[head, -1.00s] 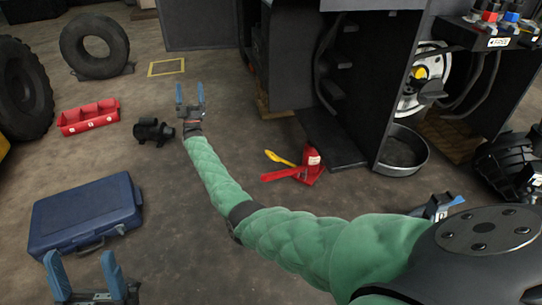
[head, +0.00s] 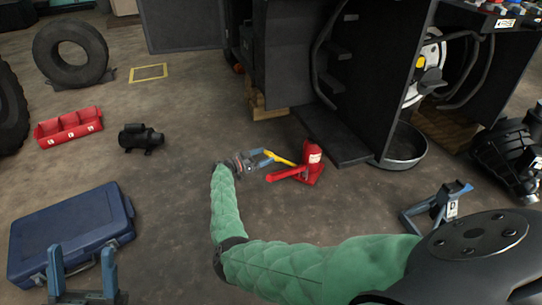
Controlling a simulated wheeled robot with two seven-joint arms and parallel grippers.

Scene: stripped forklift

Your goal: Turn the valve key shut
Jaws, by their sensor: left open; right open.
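A yellow lever (head: 284,160), which looks like the valve key, slants from the base of a red jack (head: 313,162) on the floor. A red bar (head: 285,174) also sticks out to the left from the jack. My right gripper (head: 269,158) is open at the outer left end of the yellow lever. Its blue fingers overlap that end in the picture; I cannot tell whether they touch it or sit around it. My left gripper (head: 82,254) is open and empty at the bottom left, in front of the blue case.
A blue case (head: 70,235) lies at the left. A red tray (head: 69,127) and a black motor (head: 141,138) stand behind it. The dark forklift body (head: 345,145) and a round pan (head: 404,150) stand right of the jack. A blue stand (head: 437,207) is near my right arm. Open floor lies left of the jack.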

